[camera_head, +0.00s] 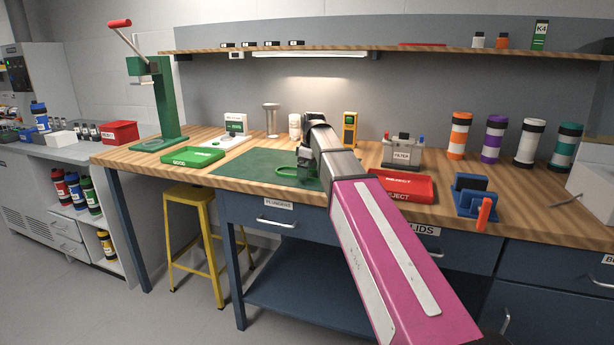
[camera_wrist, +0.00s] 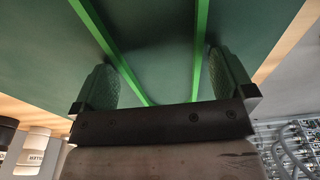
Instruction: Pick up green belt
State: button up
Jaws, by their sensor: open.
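The green belt (camera_head: 288,171) is a thin bright green loop lying on the dark green mat (camera_head: 240,165) on the workbench. In the wrist view two strands of the belt (camera_wrist: 201,45) run between my fingers and narrow toward the gripper body, which hides their near end. My gripper (camera_head: 306,165) is low over the mat at the belt's right part. In the wrist view my gripper (camera_wrist: 161,65) is open, with one ribbed finger outside each strand. I cannot tell whether the fingers touch the belt.
A green GOOD tray (camera_head: 193,157) lies left of the mat and a red REJECT tray (camera_head: 403,186) right of it. A blue fixture (camera_head: 472,196) with an orange handle stands farther right. A green hand press (camera_head: 165,105) stands at the left. A shelf (camera_head: 400,50) hangs above the bench.

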jog(key=c, duration=0.8)
jog(key=shift+r, duration=0.1)
